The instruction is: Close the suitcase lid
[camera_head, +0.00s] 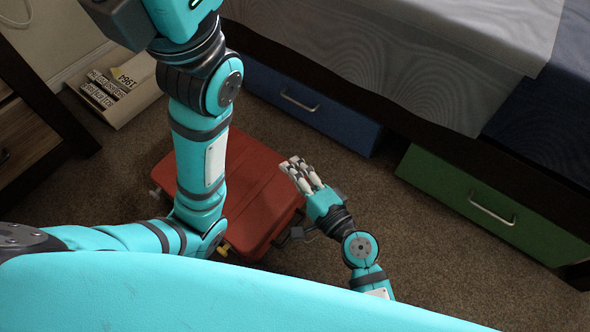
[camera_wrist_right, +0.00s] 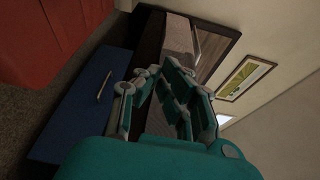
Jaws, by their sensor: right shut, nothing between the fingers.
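The red suitcase (camera_head: 262,205) lies on the carpet near the middle left of the head view, partly hidden behind my left arm. Its broad red top looks down or nearly down; I cannot tell whether a gap remains under the lid. Red suitcase surface (camera_wrist_right: 45,35) also fills the upper left of the right wrist view. My right gripper (camera_head: 292,165) is shut and empty, over or beside the suitcase's right edge; contact is not clear. Its fingers (camera_wrist_right: 165,78) also show in the wrist view. My left arm rises across the suitcase, and its gripper is outside the view.
A bed with a blue drawer (camera_head: 310,105) and a green drawer (camera_head: 480,200) stands at the back and right. Carpet (camera_head: 375,195) is clear between suitcase and bed.

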